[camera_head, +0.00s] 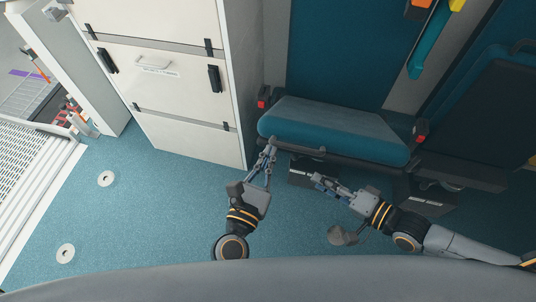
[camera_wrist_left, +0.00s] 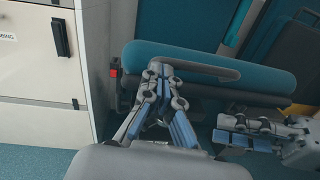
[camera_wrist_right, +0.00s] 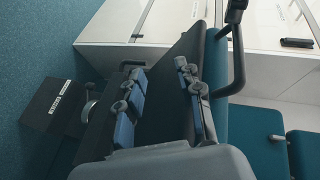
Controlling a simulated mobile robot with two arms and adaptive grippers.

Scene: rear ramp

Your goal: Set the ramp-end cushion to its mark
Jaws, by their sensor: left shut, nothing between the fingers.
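A teal seat cushion (camera_head: 330,128) lies on a dark seat base against the wall, with a grey bar along its front edge. Its teal front also shows in the left wrist view (camera_wrist_left: 205,60). My left gripper (camera_head: 270,148) is shut and empty at the cushion's front left corner, close to the bar's left end; I cannot tell if it touches. My right gripper (camera_head: 318,181) is below and in front of the cushion's front edge. In the right wrist view its fingers (camera_wrist_right: 163,92) stand apart with nothing gripped, the seat's dark underside beyond them. I cannot make out a mark.
A white cabinet (camera_head: 185,80) with black latches stands left of the seat. A second dark seat (camera_head: 480,110) is at the right. A black labelled box (camera_wrist_right: 50,105) is under the seat. The blue floor (camera_head: 150,210) at left is clear around two white discs.

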